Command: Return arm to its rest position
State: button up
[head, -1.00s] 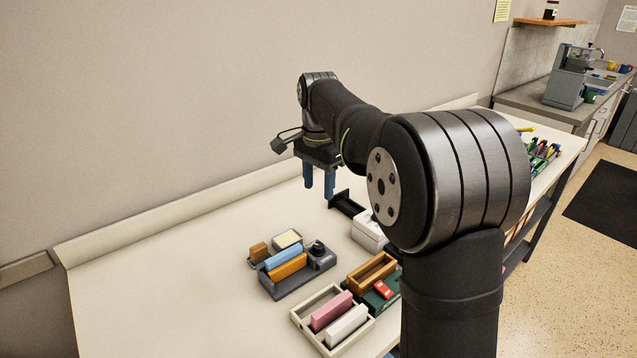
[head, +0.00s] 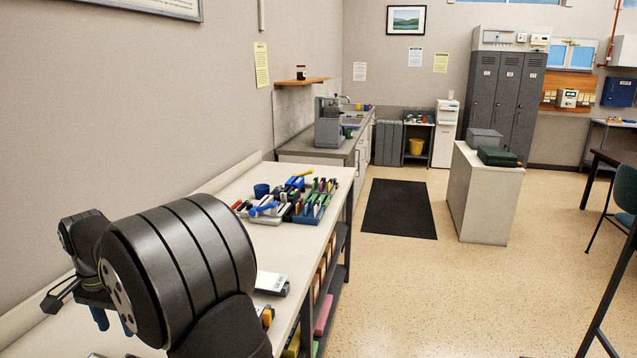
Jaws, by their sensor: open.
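My gripper (head: 113,325) shows at the lower left of the head view, over the pale bench (head: 222,340). Its two blue fingers point down and stand apart, with nothing seen between them. My own large arm joint stands in front and hides part of the bench and of the arm behind it. The arm is bent, with its wrist on the wall side.
A white box (head: 271,283) lies on the bench just right of my arm. Further along are a blue cup (head: 261,190) and trays of coloured items (head: 312,207). A dark mat (head: 399,209) lies on open floor. A low cabinet (head: 486,198) stands beyond.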

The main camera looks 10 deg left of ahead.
notch_tip(320, 180, down, 10)
jog(key=shift+r, duration=0.1)
jog(key=shift+r, duration=0.1)
dwell(0.4)
notch_tip(320, 180, up, 17)
notch_tip(320, 180, down, 17)
jog(key=shift+f, duration=0.15)
jog(key=n, duration=0.5)
jog(key=shift+n, duration=1.2)
jog(key=shift+s, duration=0.1)
